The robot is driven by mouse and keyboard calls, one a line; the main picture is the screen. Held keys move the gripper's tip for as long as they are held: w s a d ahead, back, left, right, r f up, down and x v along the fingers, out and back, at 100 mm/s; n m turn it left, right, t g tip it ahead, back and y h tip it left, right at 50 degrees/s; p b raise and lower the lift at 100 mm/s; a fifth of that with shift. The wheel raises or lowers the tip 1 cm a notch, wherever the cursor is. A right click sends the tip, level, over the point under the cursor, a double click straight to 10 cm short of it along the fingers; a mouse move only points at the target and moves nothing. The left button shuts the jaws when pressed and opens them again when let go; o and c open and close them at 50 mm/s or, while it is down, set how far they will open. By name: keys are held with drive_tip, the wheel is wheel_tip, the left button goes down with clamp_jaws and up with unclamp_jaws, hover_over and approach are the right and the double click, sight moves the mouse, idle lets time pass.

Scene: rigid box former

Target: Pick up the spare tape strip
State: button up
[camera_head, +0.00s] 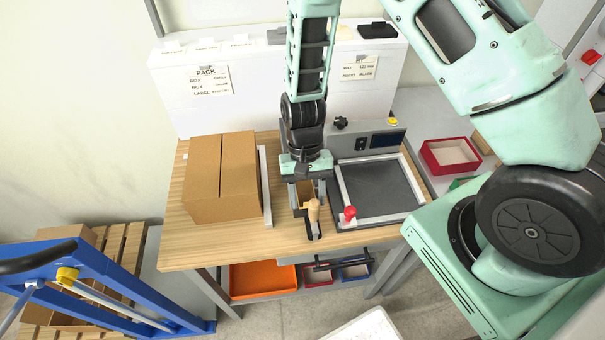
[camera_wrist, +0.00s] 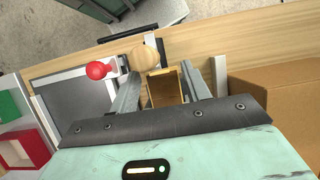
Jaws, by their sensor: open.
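My gripper (camera_head: 304,190) points down over the wooden table, between the carton and the grey framed plate. In the wrist view my gripper (camera_wrist: 164,70) is open, with one finger on each side of a tan, open-topped holder (camera_wrist: 166,88). I cannot tell whether the fingers touch it. The spare tape strip cannot be made out for certain; it may be in or on this holder, which my gripper partly hides in the head view. A wooden-knobbed tool (camera_head: 313,210) stands just in front of my gripper; its round knob (camera_wrist: 146,54) shows beyond the holder.
A closed brown carton (camera_head: 222,178) stands left of my gripper, beside a metal rail (camera_head: 264,188). A grey plate (camera_head: 382,190) with a pale frame and red knob (camera_head: 350,212) lies to the right. A red tray (camera_head: 450,156) is farther right. The table's front left is clear.

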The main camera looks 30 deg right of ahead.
clamp_jaws()
drive_tip(key=shift+r, duration=0.15)
